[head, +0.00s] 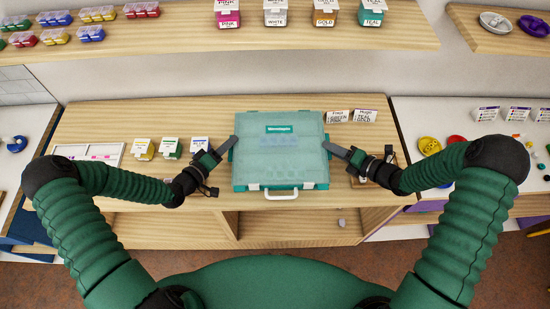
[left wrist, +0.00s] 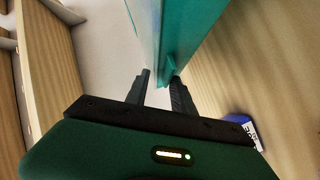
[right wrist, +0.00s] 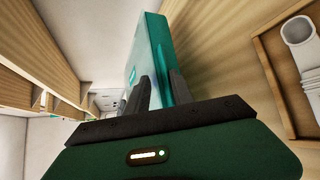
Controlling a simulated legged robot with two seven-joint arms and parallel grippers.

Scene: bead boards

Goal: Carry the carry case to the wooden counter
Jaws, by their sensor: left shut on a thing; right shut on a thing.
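The carry case (head: 300,160) is a flat, translucent teal box with a white front handle (head: 281,192). It appears level over the middle of the wooden counter (head: 110,118); I cannot tell whether it touches the top. My left gripper (head: 230,146) is shut on the case's left side, and the case (left wrist: 188,35) stands between its fingers (left wrist: 160,80) in the left wrist view. My right gripper (head: 331,149) is shut on the right side, and the case (right wrist: 157,50) also shows between its fingers (right wrist: 155,85) in the right wrist view.
Small labelled boxes (head: 171,147) and a white tray (head: 90,152) are left of the case. A wooden tray (right wrist: 295,75) lies near my right gripper. A shelf (head: 180,45) with bead boxes runs above the back.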

